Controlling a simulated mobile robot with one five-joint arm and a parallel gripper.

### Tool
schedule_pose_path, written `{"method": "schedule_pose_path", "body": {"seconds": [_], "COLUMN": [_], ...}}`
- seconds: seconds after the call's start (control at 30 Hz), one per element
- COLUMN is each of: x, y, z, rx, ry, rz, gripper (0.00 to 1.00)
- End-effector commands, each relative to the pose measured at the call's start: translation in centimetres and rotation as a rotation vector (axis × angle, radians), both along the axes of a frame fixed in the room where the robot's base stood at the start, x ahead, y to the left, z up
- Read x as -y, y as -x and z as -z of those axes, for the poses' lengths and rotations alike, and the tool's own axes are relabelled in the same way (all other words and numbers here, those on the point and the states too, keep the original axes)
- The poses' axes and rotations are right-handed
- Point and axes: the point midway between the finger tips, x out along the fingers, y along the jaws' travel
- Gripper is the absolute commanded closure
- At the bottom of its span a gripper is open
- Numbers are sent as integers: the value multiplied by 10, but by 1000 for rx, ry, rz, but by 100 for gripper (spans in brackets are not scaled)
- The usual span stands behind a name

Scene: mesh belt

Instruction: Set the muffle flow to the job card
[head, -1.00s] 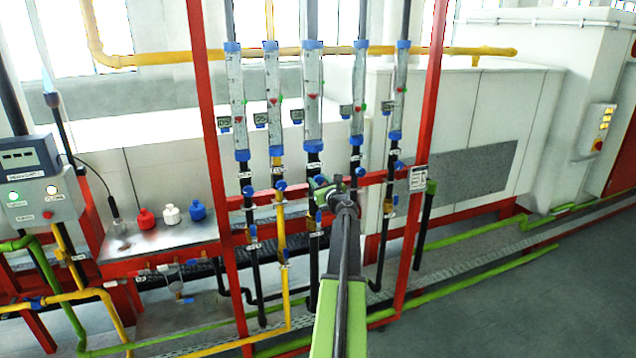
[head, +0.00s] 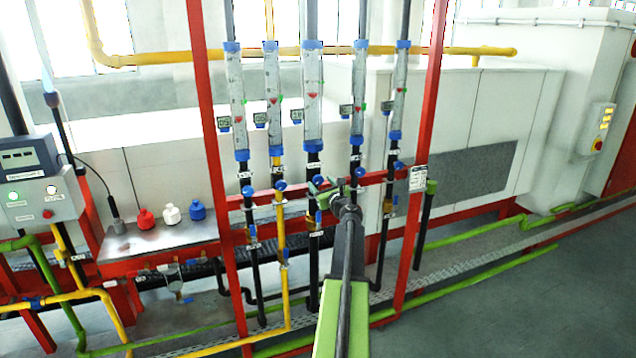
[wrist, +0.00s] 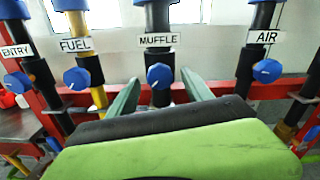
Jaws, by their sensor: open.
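The muffle flow tube (head: 312,75) is the middle and widest of the row of glass tubes in the head view, with a red float inside. In the wrist view its blue knob (wrist: 159,76) sits below the label MUFFLE (wrist: 158,40). My gripper (wrist: 162,84) is open, with one green finger on each side of that knob; whether they touch it I cannot tell. In the head view my gripper (head: 328,187) partly hides the knob. A white card (head: 418,178), possibly the job card, hangs on the right red post; its text is too small to read.
The FUEL knob (wrist: 77,78) is left of my gripper and the AIR knob (wrist: 266,70) right. The ENTRY knob (wrist: 17,82) is farther left. Red frame posts (head: 208,160) flank the tubes. Red, white and blue bottles (head: 171,213) stand on a bench at left.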

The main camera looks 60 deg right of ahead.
Motion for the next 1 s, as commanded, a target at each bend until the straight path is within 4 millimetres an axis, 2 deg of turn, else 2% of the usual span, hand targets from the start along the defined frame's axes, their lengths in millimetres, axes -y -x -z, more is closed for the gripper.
{"method": "schedule_pose_path", "body": {"seconds": [0.03,0.3,0.5,0.67,1.0], "x": [-13,-60,-81,-87,-87], "y": [14,75,106,115,116], "z": [0,0,0,0,0], "rx": [0,0,0,0,0], "ry": [0,0,0,0,0], "rz": [1,1,0,0,-1], "gripper": [41,41,41,41,41]}}
